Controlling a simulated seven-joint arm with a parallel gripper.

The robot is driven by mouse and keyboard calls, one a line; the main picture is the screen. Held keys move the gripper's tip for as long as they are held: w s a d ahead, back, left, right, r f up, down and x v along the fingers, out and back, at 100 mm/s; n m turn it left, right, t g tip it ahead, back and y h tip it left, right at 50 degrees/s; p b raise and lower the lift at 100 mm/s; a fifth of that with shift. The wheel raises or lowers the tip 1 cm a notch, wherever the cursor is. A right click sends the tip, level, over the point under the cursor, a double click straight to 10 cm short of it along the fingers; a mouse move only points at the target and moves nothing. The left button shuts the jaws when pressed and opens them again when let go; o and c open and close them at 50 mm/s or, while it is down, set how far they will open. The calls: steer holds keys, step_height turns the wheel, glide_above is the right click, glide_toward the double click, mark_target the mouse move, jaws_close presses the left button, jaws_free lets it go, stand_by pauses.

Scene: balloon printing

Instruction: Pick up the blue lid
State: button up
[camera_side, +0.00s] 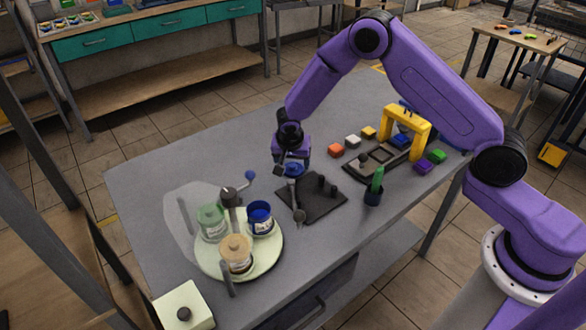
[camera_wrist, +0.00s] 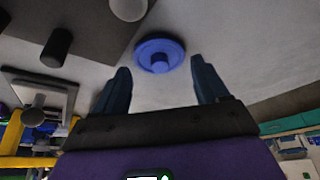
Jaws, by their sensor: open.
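The blue lid (camera_wrist: 158,55) is a round disc with a small raised knob, lying on the grey table beside a dark plate in the wrist view. In the side view the blue lid (camera_side: 293,170) shows just under my gripper (camera_side: 291,165), partly covered by it. In the wrist view my gripper (camera_wrist: 160,75) is open and empty, with one finger on each side of the lid, which appears just beyond the fingertips. Whether the fingers reach down to its height I cannot tell.
A dark plate (camera_side: 322,206) with short posts lies beside the lid. A round pale tray (camera_side: 266,262) holds a green jar (camera_side: 211,222), a blue jar (camera_side: 260,218) and a tan-lidded jar (camera_side: 236,252). A yellow arch (camera_side: 407,120) stands at the right. The table's far left is clear.

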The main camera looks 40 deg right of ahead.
steer(key=shift+x, duration=0.85)
steer(key=shift+a, duration=0.1)
steer(key=c, duration=0.6)
steer(key=shift+r, duration=0.1)
